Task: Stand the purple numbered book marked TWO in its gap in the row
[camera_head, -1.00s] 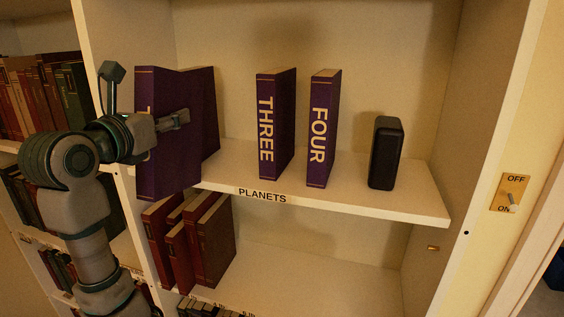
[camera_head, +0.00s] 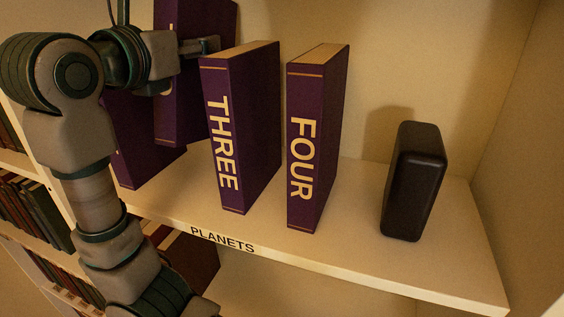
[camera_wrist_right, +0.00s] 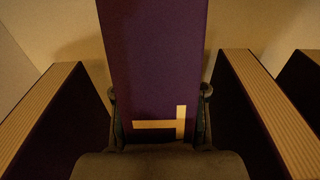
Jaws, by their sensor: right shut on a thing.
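The held purple book (camera_head: 182,105) is upright in the head view, between a partly hidden purple book (camera_head: 140,150) on its left and book THREE (camera_head: 228,140) on its right. Its lower edge looks raised above the shelf. Its top is cut off and most of its title is hidden. My right gripper (camera_head: 210,46) is shut on it. My left gripper is not in view.
Book FOUR (camera_head: 314,140) stands right of THREE. A black rounded box (camera_head: 413,180) stands farther right, with bare shelf (camera_head: 355,215) between. The PLANETS label (camera_head: 222,240) is on the shelf's front edge. Red books (camera_head: 195,262) are on the shelf below.

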